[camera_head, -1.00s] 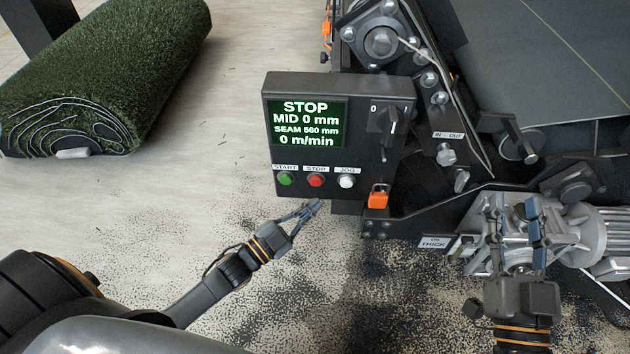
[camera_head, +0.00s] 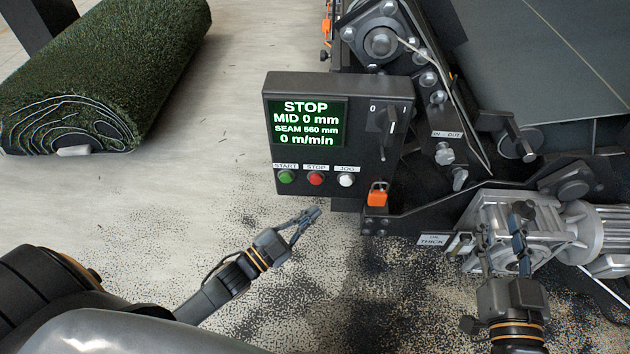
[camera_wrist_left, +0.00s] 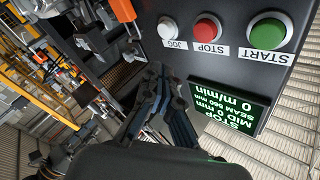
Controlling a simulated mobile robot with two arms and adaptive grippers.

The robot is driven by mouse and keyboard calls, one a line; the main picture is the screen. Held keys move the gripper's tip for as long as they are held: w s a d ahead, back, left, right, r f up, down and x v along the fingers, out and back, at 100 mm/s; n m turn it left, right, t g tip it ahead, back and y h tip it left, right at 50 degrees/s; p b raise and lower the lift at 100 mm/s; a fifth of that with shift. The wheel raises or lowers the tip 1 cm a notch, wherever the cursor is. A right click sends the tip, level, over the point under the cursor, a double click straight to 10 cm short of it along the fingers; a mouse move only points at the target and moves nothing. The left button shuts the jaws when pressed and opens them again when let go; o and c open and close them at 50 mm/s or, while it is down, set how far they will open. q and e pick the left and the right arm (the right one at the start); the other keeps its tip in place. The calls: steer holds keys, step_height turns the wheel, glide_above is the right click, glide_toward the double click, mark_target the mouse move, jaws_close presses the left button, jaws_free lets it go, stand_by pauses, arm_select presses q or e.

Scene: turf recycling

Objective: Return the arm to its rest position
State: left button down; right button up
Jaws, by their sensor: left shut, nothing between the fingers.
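My left gripper (camera_head: 312,214) is shut and empty. It is below the control box (camera_head: 335,180) in the head view, its tips apart from the buttons. The left wrist view shows its closed fingers (camera_wrist_left: 160,85) in front of the box, with the red STOP button (camera_wrist_left: 207,28), the green START button (camera_wrist_left: 267,33) and the white JOG button (camera_wrist_left: 167,28) beyond them. My right gripper (camera_head: 504,222) is at the lower right with its two fingers apart, in front of the grey motor housing.
The box's screen (camera_head: 308,122) reads STOP, MID 0 mm, SEAM 560 mm, 0 m/min. An orange padlock (camera_head: 377,194) hangs at its lower right corner. A turf roll (camera_head: 150,60) lies at the upper left.

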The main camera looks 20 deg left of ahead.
stand_by(0.3)
